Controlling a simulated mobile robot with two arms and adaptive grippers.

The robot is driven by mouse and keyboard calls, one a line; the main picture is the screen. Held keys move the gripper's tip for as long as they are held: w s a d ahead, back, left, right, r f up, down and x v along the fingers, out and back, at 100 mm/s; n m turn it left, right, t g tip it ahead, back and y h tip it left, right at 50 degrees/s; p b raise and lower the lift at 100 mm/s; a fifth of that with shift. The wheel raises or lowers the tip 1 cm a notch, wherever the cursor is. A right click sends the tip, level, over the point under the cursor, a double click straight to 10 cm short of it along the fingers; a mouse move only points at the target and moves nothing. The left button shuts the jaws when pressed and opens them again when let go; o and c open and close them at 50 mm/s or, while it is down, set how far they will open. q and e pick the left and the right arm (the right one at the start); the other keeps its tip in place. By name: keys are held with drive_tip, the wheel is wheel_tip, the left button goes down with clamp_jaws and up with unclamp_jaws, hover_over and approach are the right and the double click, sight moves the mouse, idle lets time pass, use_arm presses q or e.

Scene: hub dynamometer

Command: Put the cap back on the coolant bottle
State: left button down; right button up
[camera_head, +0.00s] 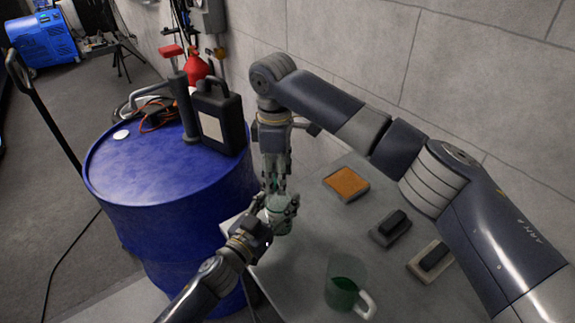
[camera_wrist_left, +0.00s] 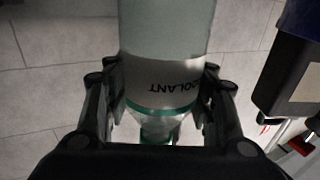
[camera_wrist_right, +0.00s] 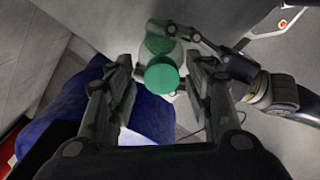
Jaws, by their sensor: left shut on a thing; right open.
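The coolant bottle (camera_head: 279,222) is clear, with a white COOLANT label (camera_wrist_left: 165,82) and a green band. My left gripper (camera_head: 283,203) is shut around its body, also in the left wrist view (camera_wrist_left: 158,100). The green cap (camera_wrist_right: 162,77) shows as a round disc at the bottle's mouth end in the right wrist view. It seems to be on the neck, but I cannot tell how well it is seated. My right gripper (camera_head: 273,186) is open just above the bottle, pointing down. In its wrist view the fingers (camera_wrist_right: 160,88) stand on either side of the cap, apparently without touching it.
A grey table (camera_head: 310,250) bears an orange sponge-like pad (camera_head: 346,183), two black-handled blocks (camera_head: 391,224) (camera_head: 432,257) and a mug of green liquid (camera_head: 343,291). A blue drum (camera_head: 165,215) at left carries a black jug (camera_head: 220,120). A wall stands behind.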

use_arm(q)
drive_tip(key=shift+f, duration=0.1)
use_arm(e)
clamp_jaws()
drive_tip(key=m, duration=0.2)
drive_tip(key=shift+m, duration=0.4)
drive_tip(key=shift+o, duration=0.6)
unclamp_jaws()
wheel_tip(320, 180, up, 12)
drive_tip(key=shift+w, duration=0.15)
drive_tip(key=shift+d+r, duration=0.1)
